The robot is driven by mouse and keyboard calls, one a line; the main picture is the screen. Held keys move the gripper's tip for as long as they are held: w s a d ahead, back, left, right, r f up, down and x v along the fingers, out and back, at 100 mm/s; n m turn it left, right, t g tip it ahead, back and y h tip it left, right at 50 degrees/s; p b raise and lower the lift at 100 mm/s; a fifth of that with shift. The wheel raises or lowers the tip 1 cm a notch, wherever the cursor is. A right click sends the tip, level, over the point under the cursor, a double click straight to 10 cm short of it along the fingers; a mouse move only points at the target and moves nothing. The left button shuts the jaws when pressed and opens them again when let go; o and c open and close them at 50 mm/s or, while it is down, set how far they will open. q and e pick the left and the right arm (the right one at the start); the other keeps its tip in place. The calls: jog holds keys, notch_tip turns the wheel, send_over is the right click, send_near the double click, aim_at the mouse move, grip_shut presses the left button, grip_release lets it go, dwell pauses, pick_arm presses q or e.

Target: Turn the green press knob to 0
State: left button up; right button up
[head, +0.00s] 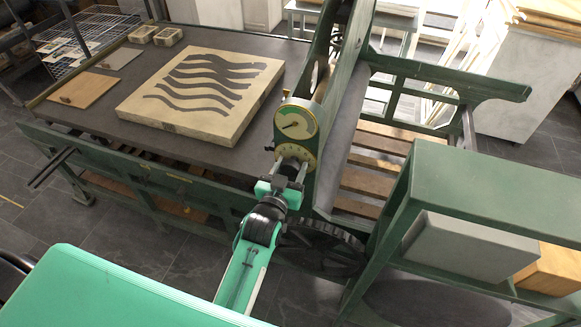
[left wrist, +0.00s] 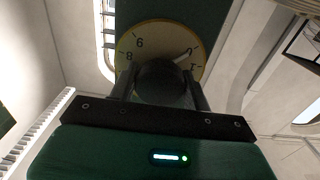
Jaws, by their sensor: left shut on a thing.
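The press dial plate (head: 309,156) is a round cream disc low on the green press upright. In the left wrist view the dial (left wrist: 155,37) shows a few printed digits, and a pale pointer mark (left wrist: 183,56) lies at its upper right. The dark round knob (left wrist: 160,78) is at its middle. My left gripper (head: 291,168) is shut on the knob, one finger on each side; the left wrist view also shows the gripper (left wrist: 160,95). The fingers and knob hide the dial's lower part. My right gripper is not in view.
A gauge with a green sector (head: 297,122) sits just above the dial. A litho stone (head: 200,92) with dark wavy stripes lies on the press bed to the left. A dark spoked wheel (head: 322,248) is below. A green stand (head: 500,185) with a grey box (head: 465,250) is on the right.

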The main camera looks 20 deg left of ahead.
pick_arm(q)
jog(key=shift+f, duration=0.1)
jog(key=o, duration=1)
jog(key=shift+c, duration=0.2)
jog(key=s+b, duration=0.4)
jog(key=s, duration=0.9)
jog(key=shift+s+a, duration=0.2)
jog(key=shift+s, duration=0.2)
